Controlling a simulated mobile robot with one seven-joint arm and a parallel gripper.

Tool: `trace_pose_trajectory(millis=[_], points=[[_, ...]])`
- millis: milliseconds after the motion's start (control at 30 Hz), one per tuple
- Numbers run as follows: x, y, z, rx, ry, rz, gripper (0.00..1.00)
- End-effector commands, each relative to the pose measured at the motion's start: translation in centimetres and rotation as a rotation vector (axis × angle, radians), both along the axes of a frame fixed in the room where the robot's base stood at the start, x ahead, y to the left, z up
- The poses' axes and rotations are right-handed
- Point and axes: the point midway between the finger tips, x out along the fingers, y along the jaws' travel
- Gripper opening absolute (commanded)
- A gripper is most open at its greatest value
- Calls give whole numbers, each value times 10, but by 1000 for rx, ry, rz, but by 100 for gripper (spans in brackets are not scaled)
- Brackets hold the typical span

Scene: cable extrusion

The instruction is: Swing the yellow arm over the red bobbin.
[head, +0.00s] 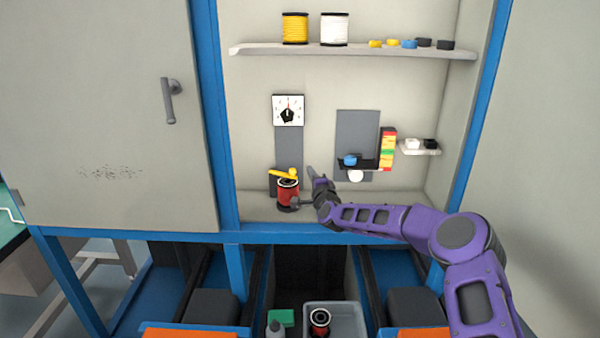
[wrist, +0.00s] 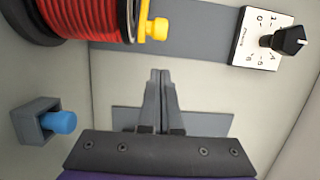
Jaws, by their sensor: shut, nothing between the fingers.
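The red bobbin (head: 287,193) stands upright at the left of the cabinet's lower shelf. It also shows in the wrist view (wrist: 85,18), cut off by the top edge. The yellow arm (head: 284,173) lies across at the height of the bobbin's top. In the wrist view its yellow knob end (wrist: 155,29) sticks out past the black flange. I cannot tell how far it covers the bobbin. My gripper (head: 311,173) is just right of the bobbin and arm, apart from both. Its fingers (wrist: 159,74) are shut and empty.
A dial (head: 288,111) is on the grey panel above the bobbin. A blue peg in a grey housing (wrist: 38,120) is near my gripper in the wrist view. A panel with a blue knob (head: 350,160) is to the right. Spools stand on the upper shelf (head: 350,49).

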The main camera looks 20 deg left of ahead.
Motion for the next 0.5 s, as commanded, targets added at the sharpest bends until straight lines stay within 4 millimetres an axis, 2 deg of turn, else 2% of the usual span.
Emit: trace_pose_trajectory(millis=[200, 500], points=[[22, 13, 0, -1, -2, 0, 0], [42, 23, 0, -1, 0, 0, 0]])
